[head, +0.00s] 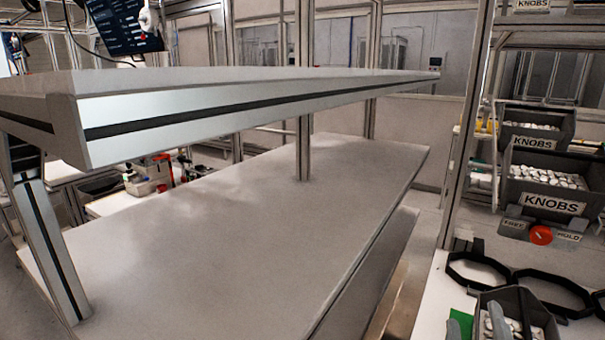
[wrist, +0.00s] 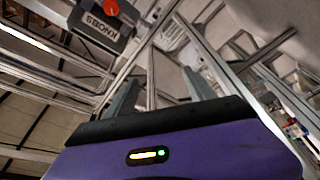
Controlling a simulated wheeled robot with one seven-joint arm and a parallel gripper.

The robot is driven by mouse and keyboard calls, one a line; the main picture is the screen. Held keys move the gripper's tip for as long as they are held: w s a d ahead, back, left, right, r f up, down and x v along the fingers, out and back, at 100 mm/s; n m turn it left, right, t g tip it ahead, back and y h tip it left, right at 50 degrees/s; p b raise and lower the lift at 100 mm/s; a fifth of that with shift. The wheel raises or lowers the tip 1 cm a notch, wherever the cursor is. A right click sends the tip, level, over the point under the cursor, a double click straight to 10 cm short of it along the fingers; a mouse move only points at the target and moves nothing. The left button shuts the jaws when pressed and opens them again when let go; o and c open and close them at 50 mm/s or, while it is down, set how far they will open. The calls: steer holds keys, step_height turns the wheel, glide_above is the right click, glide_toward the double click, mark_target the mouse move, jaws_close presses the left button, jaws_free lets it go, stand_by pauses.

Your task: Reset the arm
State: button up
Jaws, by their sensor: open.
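My gripper (wrist: 160,78) shows in the wrist view. Its two grey fingers stand apart with nothing between them, above the purple gripper body with its small lit indicator. The fingers point toward the frames and ceiling, so the wrist view is tilted. In the head view two grey upright shapes at the bottom right edge may be my fingertips, but I cannot tell for sure. The rest of my arm is not clearly visible in the head view.
A bare grey table (head: 230,230) with an overhead shelf (head: 250,105) fills the head view. At right are bins labelled KNOBS (head: 550,190), a red knob (head: 541,235), black rings (head: 478,270) and a small grey bin (head: 540,320) near the bottom edge.

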steer(key=s+a+f+m+g+y, duration=0.1)
steer(key=s+a+f+m+y, duration=0.1)
steer(key=s, duration=0.9)
steer(key=s+a+f+m+g+y, duration=0.1)
steer(key=s+a+f, duration=0.3)
steer(key=s, duration=0.7)
steer(key=s+a+f+m+g+y+p, duration=0.1)
steer(key=s+a+f+m+y, duration=0.2)
steer(key=s, duration=0.9)
step_height(320, 180, down, 2)
steer(key=shift+a+g+y, duration=0.2)
steer(key=shift+g+y, duration=0.2)
steer(key=shift+y, duration=0.2)
steer(key=shift+s, duration=0.1)
